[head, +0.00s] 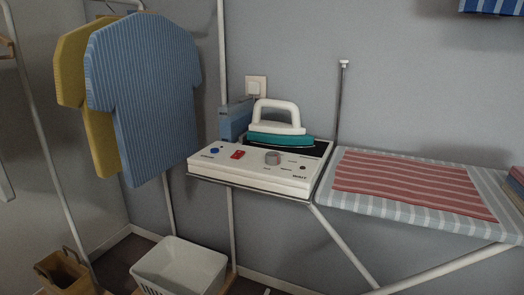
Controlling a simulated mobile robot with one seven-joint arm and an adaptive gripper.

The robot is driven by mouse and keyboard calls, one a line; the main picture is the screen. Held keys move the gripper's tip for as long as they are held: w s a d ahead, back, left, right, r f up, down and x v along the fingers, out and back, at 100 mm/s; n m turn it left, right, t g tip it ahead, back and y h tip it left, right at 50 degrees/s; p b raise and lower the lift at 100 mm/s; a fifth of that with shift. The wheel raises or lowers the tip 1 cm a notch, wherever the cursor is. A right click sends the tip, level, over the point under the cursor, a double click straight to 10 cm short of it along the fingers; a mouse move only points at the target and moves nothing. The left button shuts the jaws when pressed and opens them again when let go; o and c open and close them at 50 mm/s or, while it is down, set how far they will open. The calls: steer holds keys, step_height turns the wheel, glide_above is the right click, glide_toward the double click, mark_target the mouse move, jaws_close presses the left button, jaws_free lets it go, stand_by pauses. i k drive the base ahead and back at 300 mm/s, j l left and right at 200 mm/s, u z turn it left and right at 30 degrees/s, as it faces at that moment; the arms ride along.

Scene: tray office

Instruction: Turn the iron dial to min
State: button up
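The iron dial (272,158) is a round grey knob on the sloped front panel of a white iron station (245,178). Small labels surround the dial, too small to read, so its setting cannot be told. A red switch (238,155) and a blue button (214,150) sit to its left on the same panel. A white and teal iron (278,125) stands on top of the station behind the dial. My gripper is not in view, and nothing blocks the dial.
An ironing board (345,200) with a red striped cloth (410,183) extends right of the station. Blue and yellow shirts (145,90) hang at the left. A white basket (180,268) and a brown bag (62,270) stand on the floor below.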

mark_target(272, 158)
steer(key=i+l+u, duration=0.2)
steer(key=l, duration=0.35)
steer(key=i+l+u, duration=0.15)
steer(key=i+l, duration=0.35)
steer(key=j+u, duration=0.05)
